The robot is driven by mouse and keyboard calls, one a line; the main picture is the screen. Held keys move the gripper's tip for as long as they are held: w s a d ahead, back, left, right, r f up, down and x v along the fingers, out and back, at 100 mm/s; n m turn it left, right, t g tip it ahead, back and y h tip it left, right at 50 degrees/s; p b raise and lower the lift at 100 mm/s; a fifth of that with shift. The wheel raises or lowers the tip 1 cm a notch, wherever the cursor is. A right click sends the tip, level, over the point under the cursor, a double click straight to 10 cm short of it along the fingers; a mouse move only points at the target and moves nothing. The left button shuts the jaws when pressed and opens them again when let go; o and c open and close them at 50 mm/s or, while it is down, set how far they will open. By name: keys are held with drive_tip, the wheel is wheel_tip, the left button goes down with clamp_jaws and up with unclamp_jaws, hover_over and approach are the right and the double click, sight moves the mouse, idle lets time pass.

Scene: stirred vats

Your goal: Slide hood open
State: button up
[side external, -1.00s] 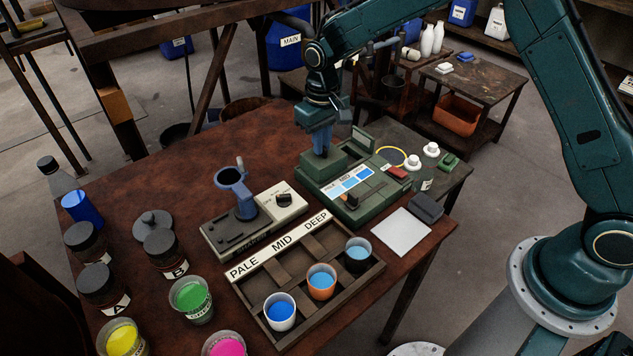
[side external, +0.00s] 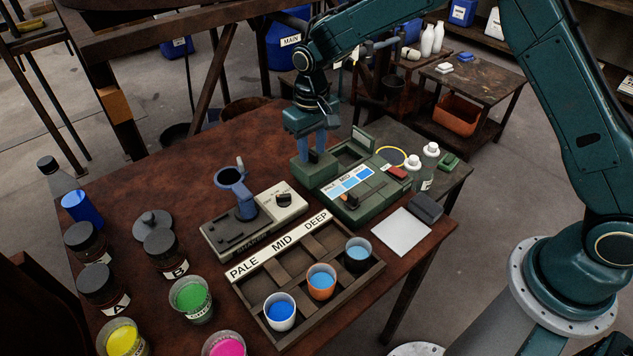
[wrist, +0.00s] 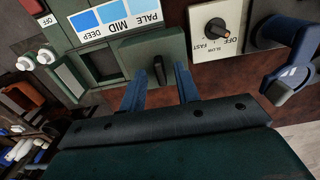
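The green device (side external: 372,208) stands on the brown table, with a strip of blue shades marked PALE, MID and DEEP. Its green hood (side external: 312,174) is slid to the left end, and a dark recess (side external: 354,152) shows uncovered beside it. In the wrist view the hood (wrist: 134,54) carries an upright black handle (wrist: 159,70). My gripper (side external: 313,148) is over the hood. Its two blue fingers (wrist: 160,92) are spread either side of the handle, with gaps between them and it.
A cream stirrer unit (side external: 285,205) with a dial and blue holder (side external: 236,190) is close left of the device. A wooden rack (side external: 325,305) with several cups lies in front. White-capped bottles (side external: 428,165) stand to the right. The table behind left is clear.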

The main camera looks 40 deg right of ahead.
sight(312, 151)
wheel_tip(312, 151, up, 14)
idle(0.7)
drive_tip(key=s+d+r+t, duration=0.1)
drive_tip(key=s+d+r, duration=0.35)
drive_tip(key=s, duration=0.25)
drive_tip(key=s+d+r+t, duration=0.2)
drive_tip(key=s+d+r, duration=0.1)
drive_tip(key=s+r, duration=0.4)
drive_tip(key=s+d+f+t, duration=0.1)
drive_tip(key=s+d+f, duration=0.1)
drive_tip(key=s, duration=0.7)
drive_tip(key=s+d+f+t, duration=0.1)
drive_tip(key=s+f, duration=0.1)
drive_tip(key=s, duration=0.7)
drive_tip(key=shift+s+d+t, duration=0.3)
drive_tip(key=shift+d, duration=0.1)
